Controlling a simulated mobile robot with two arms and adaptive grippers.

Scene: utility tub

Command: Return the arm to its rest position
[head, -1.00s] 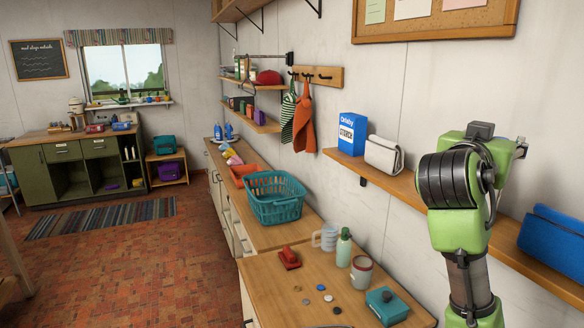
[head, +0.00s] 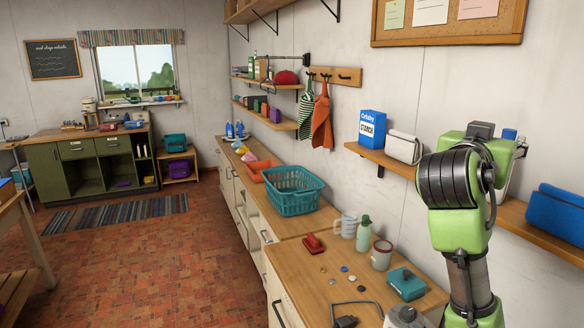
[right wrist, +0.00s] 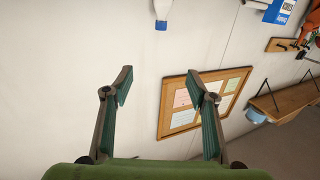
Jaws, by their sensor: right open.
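My right arm (head: 462,200) stands folded upright at the right of the head view, in front of the wall shelf. Its gripper is not visible in the head view. In the right wrist view my right gripper (right wrist: 158,88) is open and empty, its two fingers spread apart with the wall and a corkboard (right wrist: 182,118) behind them. My left arm and gripper are not in view.
A wooden counter (head: 290,262) runs along the wall, with a teal basket (head: 292,200), a red object (head: 313,243), mugs, a green bottle (head: 363,233) and a teal box (head: 406,283) on it. A wall shelf (head: 515,222) passes behind my arm. The brick floor (head: 150,260) at left is open.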

